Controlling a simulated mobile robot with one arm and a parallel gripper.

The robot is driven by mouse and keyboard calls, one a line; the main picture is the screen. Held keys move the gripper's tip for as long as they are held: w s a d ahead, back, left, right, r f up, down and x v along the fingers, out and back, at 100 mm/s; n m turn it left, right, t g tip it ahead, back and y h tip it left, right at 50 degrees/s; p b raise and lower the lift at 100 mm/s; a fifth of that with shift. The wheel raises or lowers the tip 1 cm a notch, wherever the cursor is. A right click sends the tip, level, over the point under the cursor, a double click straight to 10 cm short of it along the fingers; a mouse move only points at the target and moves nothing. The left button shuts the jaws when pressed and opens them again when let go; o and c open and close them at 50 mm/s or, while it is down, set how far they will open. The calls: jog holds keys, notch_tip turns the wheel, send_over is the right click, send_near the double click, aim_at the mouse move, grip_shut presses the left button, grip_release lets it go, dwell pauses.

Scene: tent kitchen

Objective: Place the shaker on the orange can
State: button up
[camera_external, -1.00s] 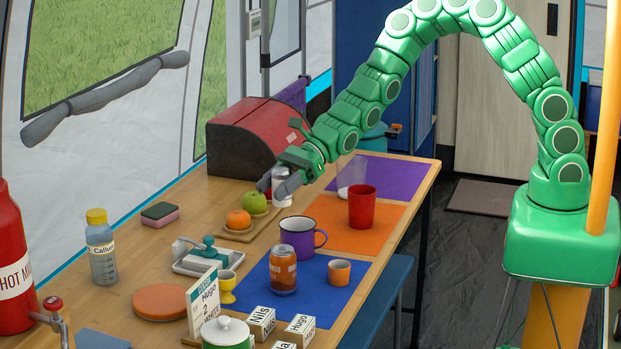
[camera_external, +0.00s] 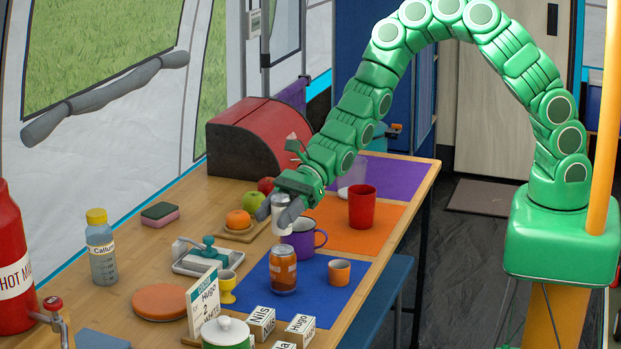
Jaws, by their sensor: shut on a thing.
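The orange can (camera_external: 283,272) stands upright on the blue mat (camera_external: 322,290) near the middle of the table. The white shaker (camera_external: 280,228) is between the fingers of my gripper (camera_external: 276,214), which is shut on it. The shaker looks roughly upright, and the fingers hide part of it. In the picture it is above the can and apart from it, near the purple mug; its exact height over the table is hard to tell.
A purple mug (camera_external: 298,239) stands just behind the can, and a small orange cup (camera_external: 339,272) to its right. A yellow egg cup (camera_external: 227,287) and a butter dish (camera_external: 204,262) are to its left. A red cup (camera_external: 362,206) stands on the orange mat.

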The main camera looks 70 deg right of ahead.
aim_at(275, 232)
jog(key=shift+f, duration=1.9)
jog(key=shift+f, duration=0.15)
jog(key=o, duration=1.1)
jog(key=shift+v, duration=6.1)
